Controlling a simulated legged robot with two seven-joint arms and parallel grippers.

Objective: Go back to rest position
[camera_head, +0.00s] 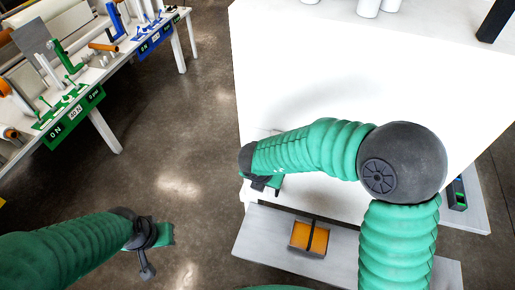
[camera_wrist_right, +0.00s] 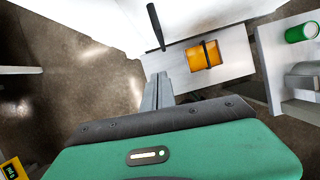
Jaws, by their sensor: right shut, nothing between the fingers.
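My left arm comes in from the lower left in the head view, and its gripper (camera_head: 152,250) hangs over bare floor, holding nothing that I can see. Its finger gap is too small to tell. My right arm is bent, with its forearm pointing left across the front of the white block. My right gripper (camera_head: 264,184) is at the block's left front, partly hidden by its own wrist. In the right wrist view its fingers (camera_wrist_right: 157,92) are together and empty, pointing toward the low grey ledge.
An orange box with a dark band (camera_head: 308,238) lies on the low grey ledge (camera_head: 262,243); it also shows in the right wrist view (camera_wrist_right: 203,55). The large white block (camera_head: 300,60) fills the upper right. A bench (camera_head: 108,68) with tools stands upper left. Open floor (camera_head: 185,150) lies between.

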